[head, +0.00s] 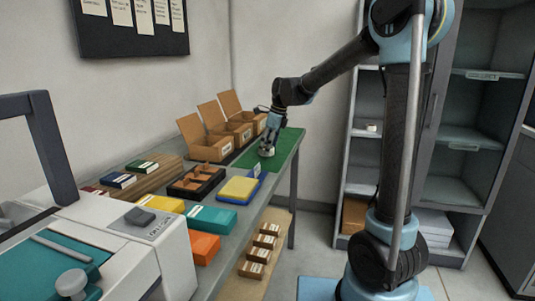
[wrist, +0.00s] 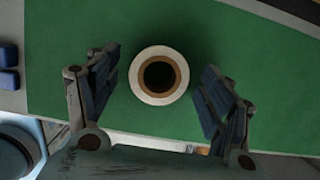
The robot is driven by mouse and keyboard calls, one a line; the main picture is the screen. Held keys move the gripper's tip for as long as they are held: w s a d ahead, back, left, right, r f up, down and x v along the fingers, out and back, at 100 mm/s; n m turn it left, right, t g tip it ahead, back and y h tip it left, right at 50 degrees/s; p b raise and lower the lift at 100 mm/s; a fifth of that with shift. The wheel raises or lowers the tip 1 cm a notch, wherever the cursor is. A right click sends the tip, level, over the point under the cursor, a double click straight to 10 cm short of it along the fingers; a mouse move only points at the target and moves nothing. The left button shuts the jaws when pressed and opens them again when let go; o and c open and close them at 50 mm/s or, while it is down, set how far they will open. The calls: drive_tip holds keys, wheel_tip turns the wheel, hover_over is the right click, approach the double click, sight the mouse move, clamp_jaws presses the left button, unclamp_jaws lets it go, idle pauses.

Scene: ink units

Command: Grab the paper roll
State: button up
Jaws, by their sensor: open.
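The paper roll (wrist: 141,90) is a white ring with a brown core and a dark hole, seen end-on in the wrist view. It stands on the green mat (wrist: 60,50). My gripper (wrist: 160,85) is open, with one finger to the left of the roll and one to the right, a gap on each side. In the head view my gripper (head: 268,146) is low over the green mat (head: 289,143) at the far end of the bench. The roll shows there as a small pale shape (head: 267,152), mostly hidden by the gripper.
Open cardboard boxes (head: 222,138) stand at the back of the bench, left of my gripper. A black tray (head: 196,181) and a yellow-topped blue pad (head: 239,188) lie nearer. Grey shelves (head: 470,140) stand at the right.

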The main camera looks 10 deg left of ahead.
drive_tip(key=c, duration=1.2)
drive_tip(key=shift+o, duration=0.2)
